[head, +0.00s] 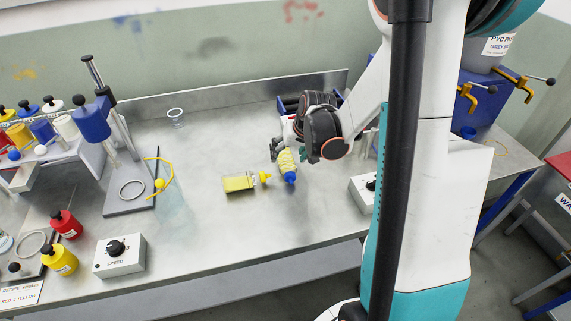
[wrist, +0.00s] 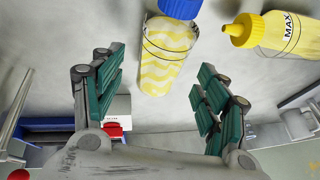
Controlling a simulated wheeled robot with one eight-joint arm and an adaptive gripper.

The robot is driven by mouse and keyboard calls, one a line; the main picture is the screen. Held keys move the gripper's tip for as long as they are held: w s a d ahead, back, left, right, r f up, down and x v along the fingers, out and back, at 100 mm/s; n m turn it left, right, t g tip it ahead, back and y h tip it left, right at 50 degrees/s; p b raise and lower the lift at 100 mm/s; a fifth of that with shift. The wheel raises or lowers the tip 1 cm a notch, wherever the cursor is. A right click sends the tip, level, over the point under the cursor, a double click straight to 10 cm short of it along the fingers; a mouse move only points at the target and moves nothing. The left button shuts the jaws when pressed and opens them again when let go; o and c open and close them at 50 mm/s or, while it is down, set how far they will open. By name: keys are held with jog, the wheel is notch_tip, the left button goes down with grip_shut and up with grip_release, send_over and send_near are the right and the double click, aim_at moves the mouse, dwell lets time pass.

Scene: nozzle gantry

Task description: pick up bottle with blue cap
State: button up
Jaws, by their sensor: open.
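The bottle with the blue cap (head: 286,162) lies on its side on the metal bench in the head view, its cap towards the front. In the wrist view this bottle (wrist: 167,60) has a yellow and white wavy pattern, and its blue cap is cut off by the top edge. My gripper (wrist: 158,72) is open, with one green-padded finger on each side of the bottle's lower end. Gaps show between the bottle and both fingers. In the head view my gripper (head: 291,150) is over the bottle's rear end and partly hides it.
A yellow bottle with a yellow nozzle (head: 239,183) lies just left of it; it also shows in the wrist view (wrist: 285,36). A blue bin (head: 290,103) stands behind my gripper. A speed control box (head: 119,256) and a stand (head: 128,190) are further left.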

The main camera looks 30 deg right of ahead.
jog(key=x, duration=0.3)
jog(key=shift+s+b, duration=0.1)
jog(key=shift+b, duration=0.3)
jog(key=c, duration=1.2)
jog(key=shift+r, duration=0.15)
jog(key=shift+c, duration=0.2)
notch_tip(320, 180, up, 20)
jog(key=p, duration=0.7)
notch_tip(320, 180, up, 4)
jog(key=p, duration=0.3)
send_over(287, 156)
jog(key=shift+w, duration=0.2)
jog(key=shift+d, duration=0.1)
